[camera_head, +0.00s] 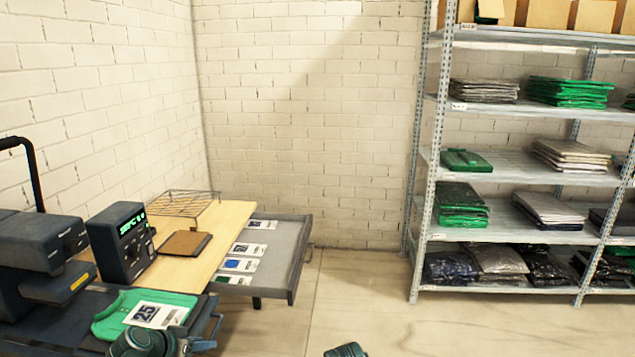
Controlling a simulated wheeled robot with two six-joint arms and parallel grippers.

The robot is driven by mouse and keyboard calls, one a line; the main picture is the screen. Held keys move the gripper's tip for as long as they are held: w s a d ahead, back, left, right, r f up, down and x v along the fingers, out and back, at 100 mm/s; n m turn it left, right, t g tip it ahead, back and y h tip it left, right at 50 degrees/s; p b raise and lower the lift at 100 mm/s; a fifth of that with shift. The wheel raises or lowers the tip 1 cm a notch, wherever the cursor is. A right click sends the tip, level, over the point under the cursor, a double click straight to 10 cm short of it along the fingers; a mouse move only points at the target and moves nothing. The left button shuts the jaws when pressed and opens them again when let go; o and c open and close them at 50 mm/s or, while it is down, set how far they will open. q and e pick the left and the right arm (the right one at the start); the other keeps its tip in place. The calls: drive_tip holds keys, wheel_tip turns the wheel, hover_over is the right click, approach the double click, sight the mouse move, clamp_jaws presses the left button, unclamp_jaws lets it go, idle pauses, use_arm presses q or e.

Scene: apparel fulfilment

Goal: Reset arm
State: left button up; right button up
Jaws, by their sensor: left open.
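My left arm comes in at the bottom left, and my left gripper (182,344) is at the bottom edge, partly cut off. It is open, with nothing seen between its fingers. It is just in front of a green folded garment (115,308) that lies on the heat press (38,245). A white sheet with a dark "25" (157,314) lies on the garment. I cannot tell whether the gripper touches either one. The fingers of my right gripper do not show.
A wooden table (225,222) holds a control box (122,243), a brown pad (185,244) and a wire rack (180,203). Its open grey drawer (290,262) holds several printed sheets. A metal shelf (427,150) with folded garments stands at right. The floor between is mostly clear.

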use_arm(q)
drive_tip(key=s+d+f+m+g, duration=0.1)
drive_tip(key=s+d+f+g, duration=0.2)
drive_tip(key=d, duration=0.6)
drive_tip(key=s+d+f+g, duration=0.2)
drive_tip(key=s+d+g, duration=0.15)
drive_tip(key=d, duration=0.55)
drive_tip(key=s+d+f+g+y, duration=0.1)
drive_tip(key=s+d+g+y, duration=0.1)
drive_tip(key=s+d+y, duration=0.3)
drive_tip(key=s+d, duration=0.2)
drive_tip(key=s, duration=0.2)
drive_tip(key=shift+s+f+g, duration=0.25)
drive_tip(key=shift+s+g, duration=0.05)
drive_tip(key=shift+g, duration=0.05)
